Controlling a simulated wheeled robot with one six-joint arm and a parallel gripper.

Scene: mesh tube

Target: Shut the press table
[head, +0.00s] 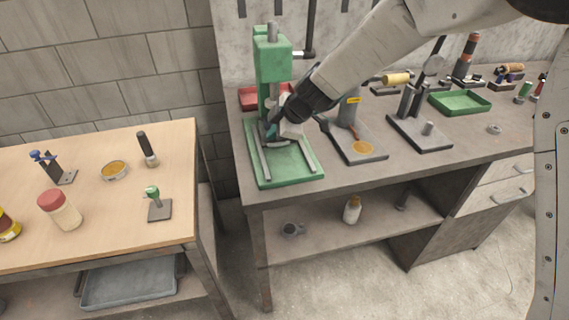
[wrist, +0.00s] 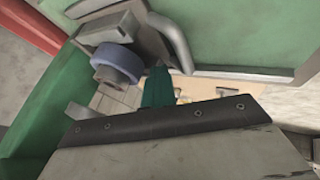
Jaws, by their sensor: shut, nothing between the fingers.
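The green press (head: 273,62) stands at the left end of the grey bench. Its green base (head: 288,168) carries two pale rails running front to back. A small grey piece (head: 277,142), seemingly the press table, sits at the rear of the rails, partly hidden by my gripper (head: 272,131). My gripper is shut and empty, low in front of the press column. In the wrist view, the teal fingertips of my gripper (wrist: 158,88) are close to a grey bracket and a blue-ringed round part (wrist: 118,62). I cannot tell whether they touch.
A dark plate (head: 365,155) with a yellow-brown disc lies right of the press. Another stand (head: 420,132) and a green tray (head: 460,102) are farther right. A red tray (head: 252,98) is behind the press. A wooden table (head: 105,225) with a jar and tools stands left, across a gap.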

